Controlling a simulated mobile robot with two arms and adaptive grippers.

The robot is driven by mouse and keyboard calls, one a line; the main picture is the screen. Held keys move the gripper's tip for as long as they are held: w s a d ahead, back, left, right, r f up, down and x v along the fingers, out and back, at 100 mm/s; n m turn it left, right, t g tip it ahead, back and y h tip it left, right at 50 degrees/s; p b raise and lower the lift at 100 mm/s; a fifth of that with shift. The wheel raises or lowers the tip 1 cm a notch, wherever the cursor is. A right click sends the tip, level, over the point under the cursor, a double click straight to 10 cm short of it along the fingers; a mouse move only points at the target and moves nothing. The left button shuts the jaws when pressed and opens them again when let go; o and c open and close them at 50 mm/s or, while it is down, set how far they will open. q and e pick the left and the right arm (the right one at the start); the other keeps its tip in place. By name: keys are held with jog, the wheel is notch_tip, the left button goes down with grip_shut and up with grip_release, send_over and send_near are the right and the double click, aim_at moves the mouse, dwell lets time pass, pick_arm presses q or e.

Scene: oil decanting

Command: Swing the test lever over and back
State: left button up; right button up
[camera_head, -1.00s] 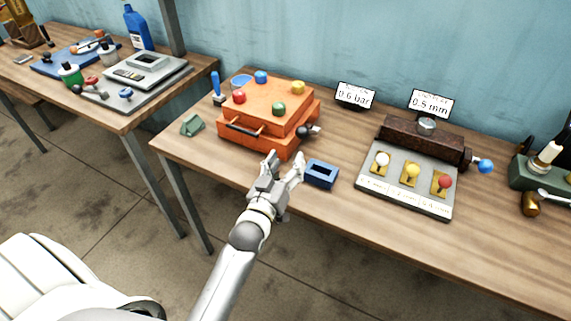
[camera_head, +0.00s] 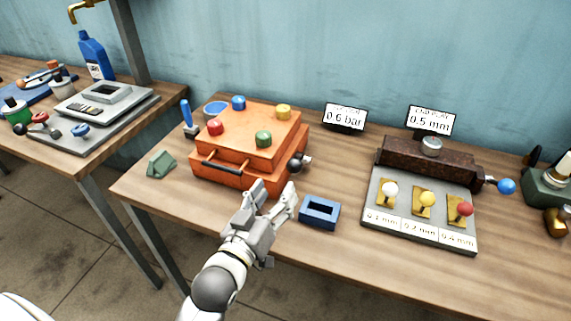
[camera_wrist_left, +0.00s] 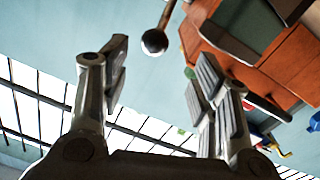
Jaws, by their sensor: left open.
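A lever with a dark ball knob (camera_head: 296,165) sticks out of the right side of an orange box (camera_head: 243,172). My left gripper (camera_head: 274,188) is open and empty in front of the box, just on the near side of this knob. In the left wrist view the ball (camera_wrist_left: 154,41) and its rod show beyond the open fingers (camera_wrist_left: 163,85), between their lines and apart from both. A second lever with a blue ball (camera_head: 506,186) sits at the right end of a dark brown bar. No label tells which is the test lever. My right gripper is out of view.
Coloured knobs top the orange box, and a black handle (camera_head: 222,172) is on its front. A blue open block (camera_head: 320,212) lies right of my gripper. A grey plate (camera_head: 419,235) holds three small levers. Two displays (camera_head: 345,116) stand behind. The front right tabletop is clear.

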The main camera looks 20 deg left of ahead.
aim_at(291, 171)
pick_arm(q)
jog(key=w, duration=0.3)
jog(key=w+d+p, duration=0.1)
jog(key=shift+w+r, duration=0.2)
jog(key=shift+r, duration=0.15)
jog(key=w, duration=0.3)
jog(key=shift+d+f, duration=0.1)
jog(key=shift+w+d, duration=0.15)
jog(key=shift+w, duration=0.95)
jog(key=shift+w+f, duration=0.1)
jog(key=shift+w, duration=0.05)
jog(key=c, duration=1.1)
jog(key=shift+p, duration=0.3)
grip_shut()
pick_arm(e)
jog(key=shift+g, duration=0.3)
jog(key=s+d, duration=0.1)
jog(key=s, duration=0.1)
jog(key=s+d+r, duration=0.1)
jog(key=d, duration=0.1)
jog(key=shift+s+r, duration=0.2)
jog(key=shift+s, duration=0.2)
